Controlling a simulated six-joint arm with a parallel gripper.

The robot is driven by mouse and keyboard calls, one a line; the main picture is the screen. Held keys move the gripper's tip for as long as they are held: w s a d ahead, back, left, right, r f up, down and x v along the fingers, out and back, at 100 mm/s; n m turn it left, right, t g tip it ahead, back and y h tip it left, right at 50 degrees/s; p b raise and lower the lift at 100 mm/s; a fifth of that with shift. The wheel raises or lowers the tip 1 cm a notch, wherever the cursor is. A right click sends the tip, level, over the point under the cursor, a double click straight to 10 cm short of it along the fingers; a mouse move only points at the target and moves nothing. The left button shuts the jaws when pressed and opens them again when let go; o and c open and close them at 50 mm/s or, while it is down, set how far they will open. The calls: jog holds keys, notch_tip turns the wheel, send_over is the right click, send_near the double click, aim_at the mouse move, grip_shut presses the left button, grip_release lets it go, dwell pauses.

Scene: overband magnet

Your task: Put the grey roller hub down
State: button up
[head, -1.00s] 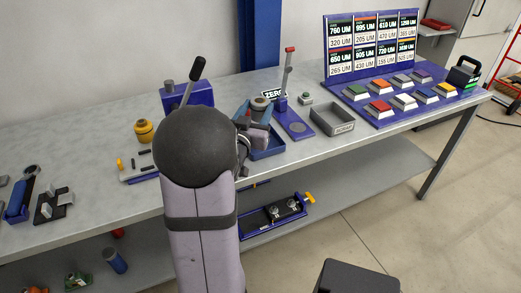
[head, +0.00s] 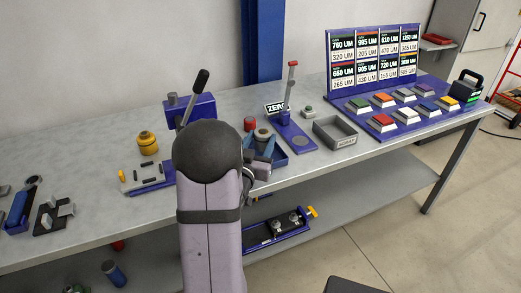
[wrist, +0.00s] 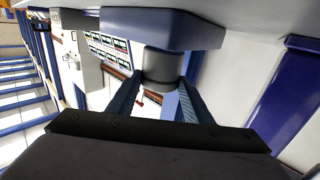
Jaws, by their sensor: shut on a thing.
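The grey roller hub (head: 263,134) is a short, dark grey cylinder. My gripper (head: 261,149) is shut on it, with one blue finger on each side. In the wrist view the hub (wrist: 162,63) sits between the fingertips (wrist: 158,88), with its far end against or very close to a blue block-like shape (wrist: 160,27). In the head view the hub is at the blue tray (head: 280,159) on the bench. My arm and fingers hide part of the tray, so I cannot tell whether the hub touches it.
A blue stand with an upright lever (head: 292,130) is close on the right, and a grey open box (head: 336,133) lies beyond it. A red knob (head: 250,124) is just behind the hub. A yellow part (head: 147,143) stands to the left.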

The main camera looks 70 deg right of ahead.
aim_at(261, 149)
jog(key=shift+f, duration=1.65)
jog(key=shift+f+b, duration=0.2)
jog(key=shift+b, duration=0.1)
jog(key=o, duration=1.5)
jog(key=shift+o, duration=0.2)
jog(key=shift+r, duration=0.15)
